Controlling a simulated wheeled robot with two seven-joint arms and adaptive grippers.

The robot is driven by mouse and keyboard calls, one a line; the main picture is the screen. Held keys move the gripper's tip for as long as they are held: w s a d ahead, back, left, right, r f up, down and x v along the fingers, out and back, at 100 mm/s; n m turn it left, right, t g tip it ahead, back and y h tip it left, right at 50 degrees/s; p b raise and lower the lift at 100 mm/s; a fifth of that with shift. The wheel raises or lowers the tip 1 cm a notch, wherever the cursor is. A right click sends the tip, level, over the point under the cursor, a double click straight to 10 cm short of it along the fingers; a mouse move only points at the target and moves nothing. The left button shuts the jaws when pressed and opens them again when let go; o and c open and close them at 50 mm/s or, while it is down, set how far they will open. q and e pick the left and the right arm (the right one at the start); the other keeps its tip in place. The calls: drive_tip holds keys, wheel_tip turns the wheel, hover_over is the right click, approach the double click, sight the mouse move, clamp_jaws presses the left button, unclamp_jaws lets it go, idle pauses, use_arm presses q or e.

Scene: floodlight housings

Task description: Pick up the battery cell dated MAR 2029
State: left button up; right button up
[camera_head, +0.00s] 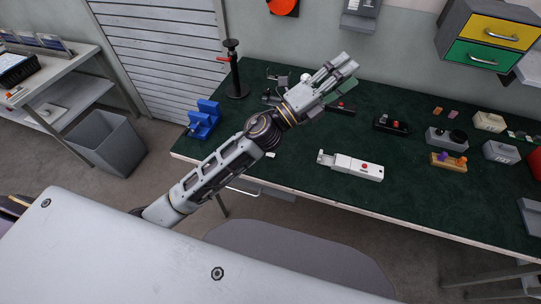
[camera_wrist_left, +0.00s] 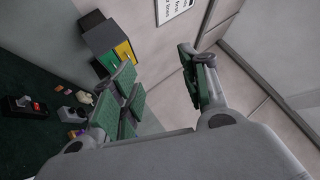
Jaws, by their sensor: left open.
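My left gripper (camera_head: 338,76) is raised above the back of the green workbench, its fingers pointing up and to the right. In the left wrist view the gripper (camera_wrist_left: 158,72) is open, with wide-spread green-padded fingers and nothing between them. I cannot identify a battery cell dated MAR 2029 for certain; no date is legible. My right gripper is not in view.
Black (camera_head: 391,124) and grey (camera_head: 446,137) devices, a wooden block (camera_head: 448,161) and boxes stand to the right. A blue fixture (camera_head: 204,118) and black stand (camera_head: 235,75) are left. Drawers (camera_head: 483,42) hang back right.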

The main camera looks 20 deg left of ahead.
use_arm(q)
drive_tip(key=s+d+m+g+h, duration=0.3)
drive_tip(key=d+m+g+h, duration=0.15)
drive_tip(key=m+g, duration=0.35)
drive_tip(key=m+g+y, duration=0.8)
drive_tip(key=m+y, duration=0.8)
drive_tip(key=y, duration=0.6)
hover_over(271, 154)
wheel_tip(271, 154, down, 22)
drive_tip(key=r, duration=0.1)
drive_tip(key=shift+d+f+h, duration=0.1)
drive_tip(key=shift+f+h, duration=0.15)
drive_tip(key=shift+f+p, duration=0.6)
drive_tip(key=shift+f, duration=3.7)
